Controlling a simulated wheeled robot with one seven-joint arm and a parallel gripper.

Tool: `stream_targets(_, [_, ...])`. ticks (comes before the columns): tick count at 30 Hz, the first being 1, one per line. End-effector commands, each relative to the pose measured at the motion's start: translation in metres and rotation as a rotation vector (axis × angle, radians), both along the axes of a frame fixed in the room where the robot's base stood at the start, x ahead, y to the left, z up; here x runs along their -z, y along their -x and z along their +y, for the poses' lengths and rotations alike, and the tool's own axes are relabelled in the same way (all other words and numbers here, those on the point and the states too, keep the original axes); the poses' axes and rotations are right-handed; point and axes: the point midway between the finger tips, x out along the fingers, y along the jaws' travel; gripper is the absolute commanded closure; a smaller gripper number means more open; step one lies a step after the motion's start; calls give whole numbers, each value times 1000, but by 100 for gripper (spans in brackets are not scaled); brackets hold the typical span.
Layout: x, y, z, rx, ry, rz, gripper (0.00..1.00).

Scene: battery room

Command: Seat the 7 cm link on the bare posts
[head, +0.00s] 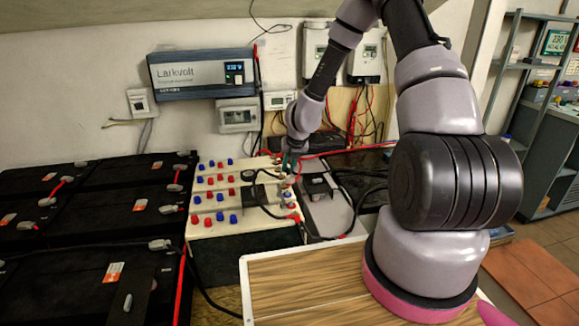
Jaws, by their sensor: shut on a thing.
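A cream-topped battery block (236,213) carries several rows of red and blue capped posts. Along its right edge a column of posts (290,196) looks greyish and partly bare, with red parts at its ends. My gripper (290,164) is at the far right corner of this block, pointing down close over the top. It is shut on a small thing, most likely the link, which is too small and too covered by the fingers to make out. I cannot tell whether that thing touches the posts.
Black batteries (118,230) with red cables fill the left. A grey tray (328,212) with a dark device (318,187) and black cables lies right of the block. A wood-topped surface (300,285) is in front. A Larkvolt inverter (202,73) hangs on the wall behind.

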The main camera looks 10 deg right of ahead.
Motion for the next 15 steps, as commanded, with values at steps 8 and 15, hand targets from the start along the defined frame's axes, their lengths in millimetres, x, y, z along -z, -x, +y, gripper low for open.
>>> stream_targets(8, [13,1,-4,48,0,2,100])
stream_targets(15, [37,1,-4,46,0,2,100])
